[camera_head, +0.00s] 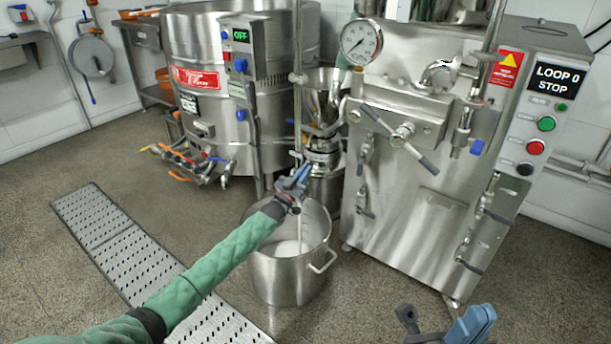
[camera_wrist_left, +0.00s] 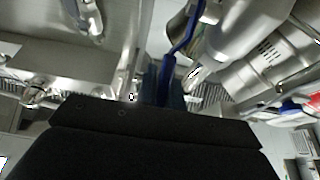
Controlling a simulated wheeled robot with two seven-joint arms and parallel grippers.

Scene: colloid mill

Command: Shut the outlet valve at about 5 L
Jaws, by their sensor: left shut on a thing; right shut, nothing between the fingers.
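My left gripper (camera_head: 292,186) is at the outlet above the steel pot (camera_head: 285,278), beneath the mill's hopper. It is shut on the blue handle of the outlet valve, which shows in the left wrist view (camera_wrist_left: 181,42) running down between the fingers. The valve body is mostly hidden by the gripper in the head view. A thin white stream (camera_head: 300,232) falls into the pot, and white liquid (camera_head: 291,248) lies inside it. I cannot read a litre mark. My right gripper (camera_head: 462,326) is low at the bottom edge, shut and empty, apart from the machine.
The steel mill and hopper (camera_head: 322,100) stand behind the pot. A cabinet (camera_head: 425,205) with a gauge (camera_head: 361,41) and a "LOOP 0 STOP" display (camera_head: 558,77) is at right. A large vessel (camera_head: 255,110) showing "OFF" stands left. A perforated floor grate (camera_head: 110,235) lies at left.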

